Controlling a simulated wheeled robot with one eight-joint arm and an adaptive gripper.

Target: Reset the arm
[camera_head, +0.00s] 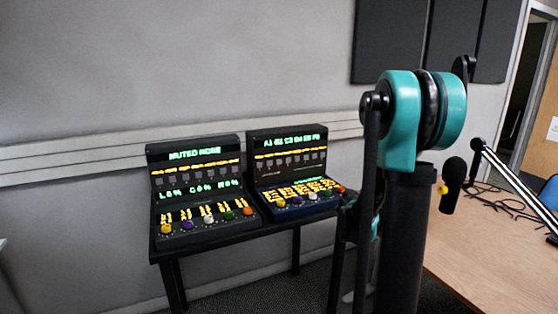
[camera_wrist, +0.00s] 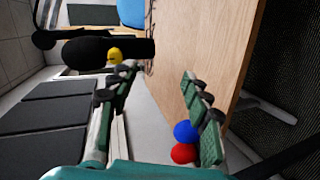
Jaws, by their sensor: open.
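My gripper (camera_wrist: 158,72) shows in the wrist view with its two green-padded fingers spread apart and nothing held between them. A wooden table (camera_wrist: 205,30) lies beyond the fingertips. In the head view my teal and black arm stands upright at right of centre; the gripper's jaws cannot be made out there. A blue ball (camera_wrist: 184,131) and a red ball (camera_wrist: 184,153) show beside the right finger in the wrist view; I cannot tell what they belong to. No cable is in the gripper.
Two lit control consoles, left (camera_head: 200,190) and right (camera_head: 292,172), stand on a dark stand (camera_head: 215,239) by the wall. A black microphone (camera_head: 453,172) is near my arm, above the wooden table (camera_head: 490,250). Black cables (camera_head: 510,200) lie on that table. Floor shows below the stand.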

